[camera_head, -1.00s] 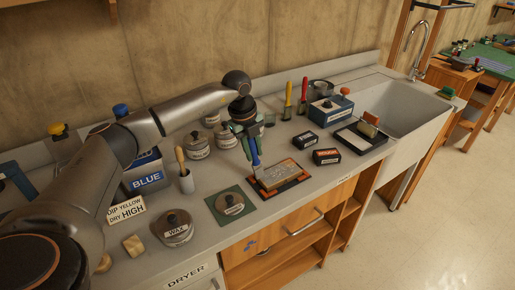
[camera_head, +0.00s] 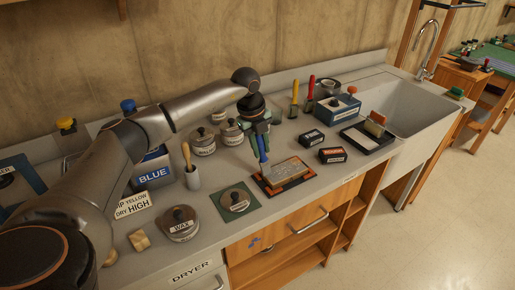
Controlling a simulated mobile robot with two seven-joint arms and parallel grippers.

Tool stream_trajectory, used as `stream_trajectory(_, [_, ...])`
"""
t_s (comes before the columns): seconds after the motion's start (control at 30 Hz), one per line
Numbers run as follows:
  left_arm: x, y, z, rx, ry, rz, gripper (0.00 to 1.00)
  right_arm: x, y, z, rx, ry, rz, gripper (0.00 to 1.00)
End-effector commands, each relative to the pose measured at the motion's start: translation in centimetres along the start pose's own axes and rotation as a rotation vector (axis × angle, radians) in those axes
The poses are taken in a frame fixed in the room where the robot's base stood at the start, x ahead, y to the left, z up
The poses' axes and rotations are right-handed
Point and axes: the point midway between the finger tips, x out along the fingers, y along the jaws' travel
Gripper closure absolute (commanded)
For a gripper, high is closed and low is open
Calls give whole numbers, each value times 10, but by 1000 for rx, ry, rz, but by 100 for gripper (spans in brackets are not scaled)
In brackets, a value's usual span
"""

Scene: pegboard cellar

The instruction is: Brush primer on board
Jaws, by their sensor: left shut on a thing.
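The board (camera_head: 288,171) is a grey-tan panel lying flat on a dark mat with an orange border (camera_head: 300,182), near the counter's front edge. My left gripper (camera_head: 260,134) is above the board's left end, pointing down. It is shut on a blue-handled brush (camera_head: 263,155). The brush's lower end is at the board's left edge; I cannot tell if it touches. A lidded tin (camera_head: 235,199) stands on a green square mat left of the board; its label is too small to read. My right gripper is not in view.
Left are a WAX tin (camera_head: 179,223), a cup with a wooden-handled tool (camera_head: 192,178) and a BLUE box (camera_head: 153,174). Behind are labelled tins (camera_head: 203,142). Right are two small dark boxes (camera_head: 312,138), a tray (camera_head: 367,137) and a sink (camera_head: 405,104).

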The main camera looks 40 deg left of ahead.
Motion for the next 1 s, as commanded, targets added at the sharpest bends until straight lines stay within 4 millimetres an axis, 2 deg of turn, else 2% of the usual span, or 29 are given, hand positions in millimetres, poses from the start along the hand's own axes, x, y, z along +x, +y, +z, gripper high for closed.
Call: stream_trajectory(1.0, [9,-46,0,2,2,1,100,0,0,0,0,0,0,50])
